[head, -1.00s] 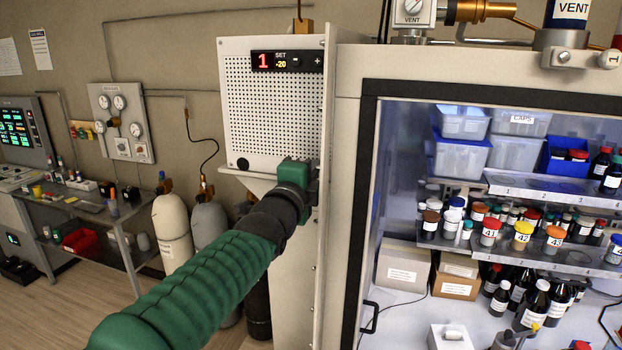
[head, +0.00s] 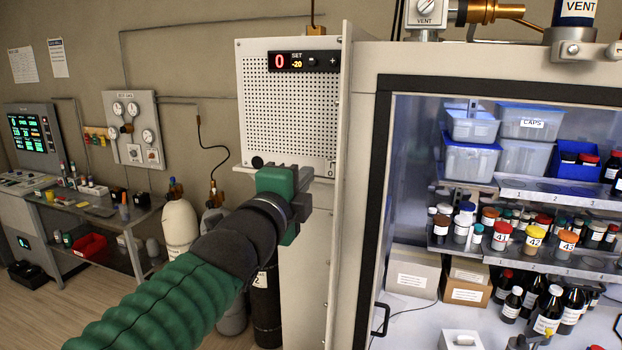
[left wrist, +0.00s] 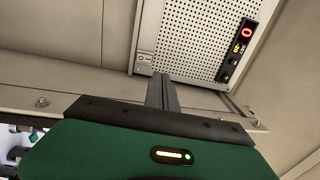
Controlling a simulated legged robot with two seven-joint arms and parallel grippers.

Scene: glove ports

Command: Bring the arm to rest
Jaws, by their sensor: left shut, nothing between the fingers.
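My left arm comes in from the lower left in a green ribbed sleeve. Its gripper (head: 301,205) is shut and empty, in front of the glovebox's side, just below the perforated white panel (head: 288,112). The panel's display (head: 301,61) reads a red 0 with SET -20. The left wrist view shows the green gripper body, its grey finger (left wrist: 162,92) pointing towards the perforated panel (left wrist: 195,38), and the lit display (left wrist: 238,48). I cannot tell whether the gripper touches anything. My right gripper is in neither view.
The glovebox window frame (head: 384,180) stands right of the gripper, with bottles and bins on shelves behind it. Gas cylinders (head: 180,225) stand behind the arm. A metal bench (head: 100,228) is at the left, with open floor before it.

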